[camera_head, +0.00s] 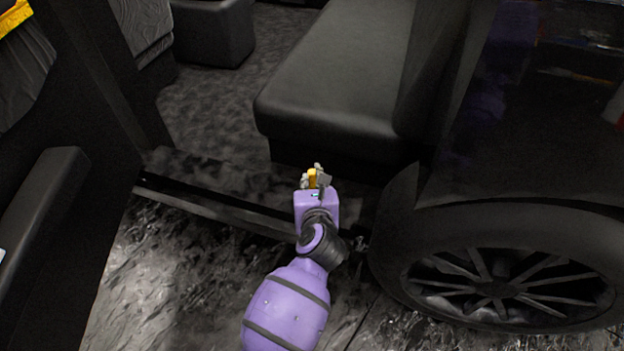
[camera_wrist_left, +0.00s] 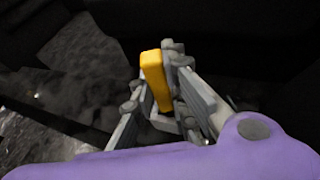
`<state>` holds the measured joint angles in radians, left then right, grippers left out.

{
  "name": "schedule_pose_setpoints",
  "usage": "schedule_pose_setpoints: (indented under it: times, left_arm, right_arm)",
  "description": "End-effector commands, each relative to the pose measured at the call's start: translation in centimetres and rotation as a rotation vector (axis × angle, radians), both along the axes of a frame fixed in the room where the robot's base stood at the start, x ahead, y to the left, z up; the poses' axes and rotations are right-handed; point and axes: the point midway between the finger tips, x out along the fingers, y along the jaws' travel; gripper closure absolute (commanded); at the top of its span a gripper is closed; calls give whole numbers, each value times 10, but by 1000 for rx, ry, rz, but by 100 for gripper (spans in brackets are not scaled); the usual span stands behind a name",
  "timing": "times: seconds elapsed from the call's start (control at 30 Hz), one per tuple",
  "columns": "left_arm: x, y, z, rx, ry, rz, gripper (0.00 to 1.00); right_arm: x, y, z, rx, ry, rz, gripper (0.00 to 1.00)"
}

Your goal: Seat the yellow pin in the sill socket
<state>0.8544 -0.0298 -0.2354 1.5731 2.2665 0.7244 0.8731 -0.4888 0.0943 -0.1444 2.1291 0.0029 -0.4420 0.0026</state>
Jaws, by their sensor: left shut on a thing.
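The yellow pin (camera_wrist_left: 156,80) is a short yellow bar held between the fingers of my left gripper (camera_wrist_left: 165,108) in the left wrist view. It sticks out past the fingers and leans a little. In the head view, the pin (camera_head: 312,178) shows small at the end of my purple left arm, with the left gripper (camera_head: 315,180) shut on it over the dark door sill (camera_head: 215,208). The sill socket cannot be made out in either view. My right gripper is not in view.
A dark bench seat (camera_head: 335,85) stands behind the gripper inside the car. The car's rear wheel (camera_head: 490,285) and body are to the right. An open dark door (camera_head: 60,190) is at the left. The carpeted floor (camera_head: 215,110) behind the sill is clear.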

Motion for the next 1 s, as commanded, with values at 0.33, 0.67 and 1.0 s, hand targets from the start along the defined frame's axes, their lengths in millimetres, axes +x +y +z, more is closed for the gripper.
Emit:
schedule_pose_setpoints:
  times: [0.33, 0.67, 1.0]
  left_arm:
    - [0, 0, -3, -1, 1, 0, 68]
    - [0, 0, 0, 0, 0, 0, 68]
    - [-46, -3, 31, -4, 2, 2, 68]
  right_arm:
    - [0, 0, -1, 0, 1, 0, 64]
    - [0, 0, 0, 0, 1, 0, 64]
    - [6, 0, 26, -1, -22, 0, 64]
